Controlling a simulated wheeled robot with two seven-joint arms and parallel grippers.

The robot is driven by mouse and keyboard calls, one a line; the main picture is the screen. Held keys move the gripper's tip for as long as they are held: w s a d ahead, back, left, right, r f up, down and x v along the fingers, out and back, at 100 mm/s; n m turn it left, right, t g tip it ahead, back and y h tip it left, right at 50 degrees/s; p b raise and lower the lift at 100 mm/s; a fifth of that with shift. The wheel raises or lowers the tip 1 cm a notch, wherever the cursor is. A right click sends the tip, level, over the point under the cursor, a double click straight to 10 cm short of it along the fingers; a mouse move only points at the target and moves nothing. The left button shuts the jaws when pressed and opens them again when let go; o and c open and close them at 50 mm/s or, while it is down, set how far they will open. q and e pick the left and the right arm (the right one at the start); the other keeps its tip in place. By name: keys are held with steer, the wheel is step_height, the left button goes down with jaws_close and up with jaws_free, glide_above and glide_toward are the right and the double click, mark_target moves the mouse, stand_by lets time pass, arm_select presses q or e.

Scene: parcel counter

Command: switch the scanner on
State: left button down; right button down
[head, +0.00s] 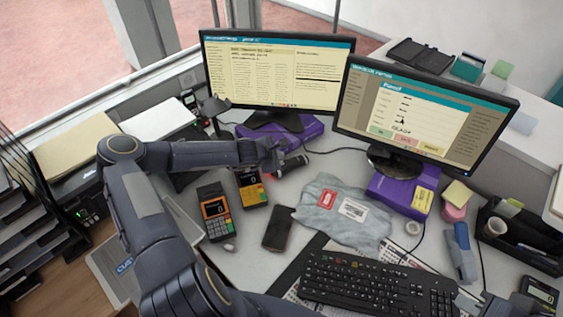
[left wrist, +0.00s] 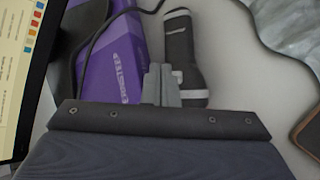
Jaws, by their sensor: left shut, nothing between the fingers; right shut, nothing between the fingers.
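The scanner, which I take to be a dark handheld device (head: 292,165), lies on the counter beside the base of the left monitor. In the left wrist view it is a black, rounded body (left wrist: 180,45) with a pale band, just beyond my fingertips. My left gripper (head: 274,163) is shut and empty, close beside it; it also shows in the left wrist view (left wrist: 161,82). I cannot tell whether the fingers touch the scanner. No switch can be made out. My right gripper (head: 470,302) shows only partly at the bottom right edge, shut and empty.
Purple boxes (head: 308,130) (left wrist: 117,65) sit under the left monitor (head: 278,75) and right monitor (head: 420,110). Two card terminals (head: 214,212), a phone (head: 279,229), a grey mailing bag (head: 345,215) and a keyboard (head: 375,285) crowd the counter. A cable runs behind the scanner.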

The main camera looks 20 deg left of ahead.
arm_select(q)
step_height(320, 180, up, 6)
steer(key=p, duration=0.4)
steer(key=shift+p, duration=0.3)
steer(key=s+d+r+m+h, duration=0.1)
steer(key=s+d+r+m, duration=0.4)
steer(key=r+m, duration=0.4)
steer(key=s+d+r+m+h, duration=0.2)
steer(key=s+d+r+m, duration=0.35)
steer(key=r, duration=0.65)
steer(key=s+r+m+g, duration=0.1)
steer(key=s+m, duration=0.3)
steer(key=s, duration=0.9)
steer(key=s+a+r+m+g+y+b, duration=0.1)
steer(key=s+m, duration=0.3)
steer(key=s, duration=0.9)
steer(key=shift+s+r+g, duration=0.15)
steer(key=shift+r+g, duration=0.4)
steer(key=shift+g, duration=0.15)
